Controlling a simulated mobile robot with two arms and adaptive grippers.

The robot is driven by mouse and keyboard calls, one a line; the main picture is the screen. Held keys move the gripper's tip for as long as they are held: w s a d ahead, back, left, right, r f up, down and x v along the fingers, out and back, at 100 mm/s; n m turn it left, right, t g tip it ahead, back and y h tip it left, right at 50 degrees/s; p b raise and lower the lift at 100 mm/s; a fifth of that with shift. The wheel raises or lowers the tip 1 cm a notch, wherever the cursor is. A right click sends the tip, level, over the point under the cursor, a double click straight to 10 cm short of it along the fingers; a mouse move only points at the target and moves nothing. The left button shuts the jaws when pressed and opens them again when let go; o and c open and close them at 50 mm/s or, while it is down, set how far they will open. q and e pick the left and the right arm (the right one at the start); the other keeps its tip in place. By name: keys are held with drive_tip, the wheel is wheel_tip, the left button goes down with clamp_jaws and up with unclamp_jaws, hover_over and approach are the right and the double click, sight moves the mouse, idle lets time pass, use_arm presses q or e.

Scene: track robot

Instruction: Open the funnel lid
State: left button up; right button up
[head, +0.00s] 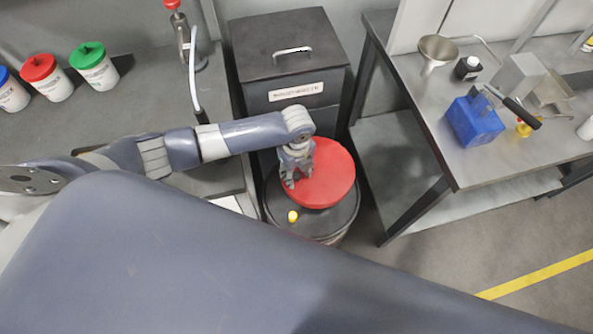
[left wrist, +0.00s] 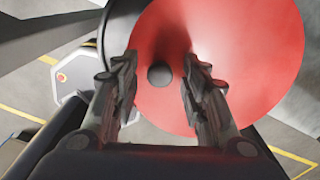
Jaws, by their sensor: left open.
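The red round funnel lid (head: 332,180) sits over a dark drum (head: 318,226), offset toward its back right side. I cannot tell whether it lies flat or is tilted. In the left wrist view the red lid (left wrist: 240,50) fills the upper middle and has a small dark round knob (left wrist: 159,75). My left gripper (head: 291,181) is over the left part of the lid. In the wrist view my left gripper (left wrist: 161,64) is open, with one finger on each side of the knob and visible gaps. My right gripper is not in view.
A dark cabinet (head: 285,45) stands behind the drum. A metal table (head: 420,95) with a blue box (head: 473,122) and a metal funnel (head: 438,50) is at right. A left counter (head: 130,105) holds lidded jars. A yellow piece (head: 292,216) is on the drum's front.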

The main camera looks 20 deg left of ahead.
sight(317, 174)
use_arm(q)
clamp_jaws()
drive_tip(key=shift+w+d+r+y+p, duration=0.1)
drive_tip(key=shift+d+r+y+p, duration=0.15)
drive_tip(key=shift+r+p, duration=0.4)
drive_tip(key=r, duration=0.1)
drive_tip(key=r+g+y, duration=0.1)
drive_tip(key=w+d+r+p, duration=0.1)
drive_tip(key=shift+d+r+y, duration=0.1)
drive_tip(key=shift+y, duration=0.25)
drive_tip(key=w+d+r+g+y+b, duration=0.2)
drive_tip(key=d+r+g+y+b, duration=0.1)
drive_tip(key=r, duration=0.2)
drive_tip(key=shift+w+d+r+y+b, duration=0.2)
drive_tip(key=shift+d+y+b, duration=0.15)
drive_tip(key=shift+y+b, duration=0.05)
unclamp_jaws()
drive_tip(key=shift+r, duration=0.1)
